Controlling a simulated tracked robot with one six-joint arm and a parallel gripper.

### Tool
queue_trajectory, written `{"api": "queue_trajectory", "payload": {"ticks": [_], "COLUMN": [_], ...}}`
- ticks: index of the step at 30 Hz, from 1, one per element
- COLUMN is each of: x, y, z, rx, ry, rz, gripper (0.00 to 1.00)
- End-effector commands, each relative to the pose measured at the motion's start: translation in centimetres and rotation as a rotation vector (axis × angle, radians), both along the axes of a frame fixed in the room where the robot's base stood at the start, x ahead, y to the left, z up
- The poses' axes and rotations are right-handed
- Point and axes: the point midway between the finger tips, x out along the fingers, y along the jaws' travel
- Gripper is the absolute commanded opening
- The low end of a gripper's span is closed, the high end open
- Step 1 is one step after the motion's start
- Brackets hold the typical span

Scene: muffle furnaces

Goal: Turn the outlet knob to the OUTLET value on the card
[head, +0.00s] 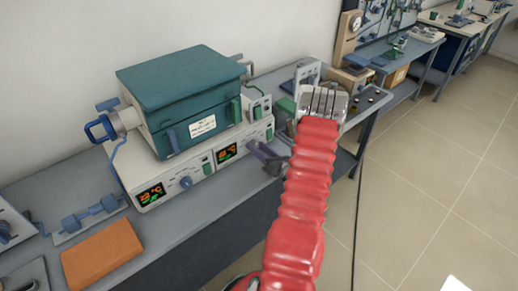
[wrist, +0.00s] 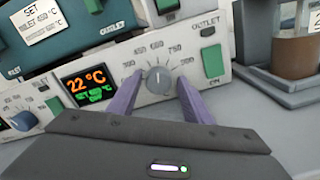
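The grey outlet knob (wrist: 158,80) is on the white control panel in the wrist view, inside a printed temperature scale. Its pointer mark points roughly up, near the 600 label. My gripper (wrist: 161,91) has its two purple fingers open, one on each side of the knob, with small gaps visible. In the head view my gripper (head: 266,158) is at the panel's right part and hides the knob. The card (wrist: 45,20) is partly cut off in the wrist view; SET and an inlet line near 450°C show. The card (head: 203,125) is too small to read in the head view.
A display (wrist: 86,86) left of the knob shows 22 °C, with a smaller green SET line. Another knob (head: 185,183) and display (head: 151,193) are further left. A teal furnace (head: 190,95) sits above the panel. An orange block (head: 102,255) lies on the bench.

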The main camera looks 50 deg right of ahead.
Motion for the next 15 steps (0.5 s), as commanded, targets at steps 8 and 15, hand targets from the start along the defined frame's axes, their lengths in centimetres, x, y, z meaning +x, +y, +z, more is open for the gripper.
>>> {"api": "queue_trajectory", "payload": {"ticks": [8,15], "x": [0.0,-1.0], "y": [0.1,0.3], "z": [-0.1,-0.1], "rx": [0.001,0.002], "ry": [0.002,0.003], "rz": [0.002,0.0], "gripper": [0.51,0.51]}}
